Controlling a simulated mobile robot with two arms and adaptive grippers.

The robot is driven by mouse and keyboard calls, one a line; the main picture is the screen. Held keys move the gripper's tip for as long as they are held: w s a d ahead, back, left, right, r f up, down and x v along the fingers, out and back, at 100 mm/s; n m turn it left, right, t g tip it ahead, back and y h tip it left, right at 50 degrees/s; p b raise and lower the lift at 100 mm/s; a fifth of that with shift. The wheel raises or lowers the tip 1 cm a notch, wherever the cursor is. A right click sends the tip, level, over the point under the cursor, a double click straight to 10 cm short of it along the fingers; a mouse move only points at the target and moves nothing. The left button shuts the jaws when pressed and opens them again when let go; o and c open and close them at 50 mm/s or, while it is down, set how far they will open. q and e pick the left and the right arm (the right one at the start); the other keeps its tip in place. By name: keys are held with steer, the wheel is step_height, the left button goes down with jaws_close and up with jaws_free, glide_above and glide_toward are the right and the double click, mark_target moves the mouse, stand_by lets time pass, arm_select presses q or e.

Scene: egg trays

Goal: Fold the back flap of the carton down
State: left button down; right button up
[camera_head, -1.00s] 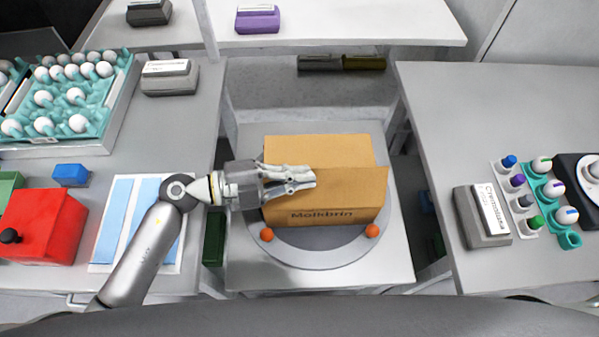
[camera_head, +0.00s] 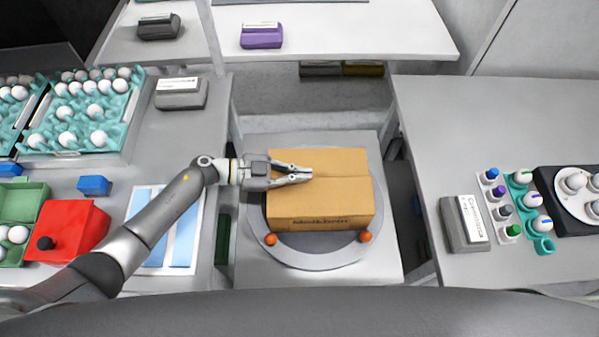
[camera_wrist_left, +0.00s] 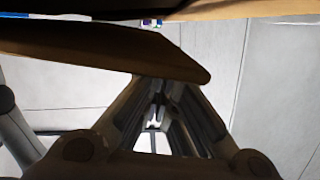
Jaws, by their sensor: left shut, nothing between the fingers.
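The brown carton (camera_head: 320,208) sits on a round grey plate in the middle of the head view. Its back flap (camera_head: 335,159) and front flap (camera_head: 345,190) both look down, or nearly so, and meet along a seam across the top. My left gripper (camera_head: 308,175) is shut and empty, with its fingertips over the left part of the seam. In the left wrist view a dark brown panel (camera_wrist_left: 100,52) of the carton lies just beyond the fingertips (camera_wrist_left: 157,85); whether they touch it is unclear. My right gripper is not in view.
The round plate (camera_head: 320,258) has orange balls (camera_head: 270,239) at its front edge. Egg trays (camera_head: 80,125), a red box (camera_head: 75,232) and a blue block (camera_head: 94,186) stand on the left table. A grey label stand (camera_head: 464,224) and small bottles are on the right.

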arm_select(q)
steer(key=shift+w+f+n+g, duration=0.3)
steer(key=shift+f+n, duration=0.1)
steer(key=shift+f, duration=0.1)
stand_by(0.4)
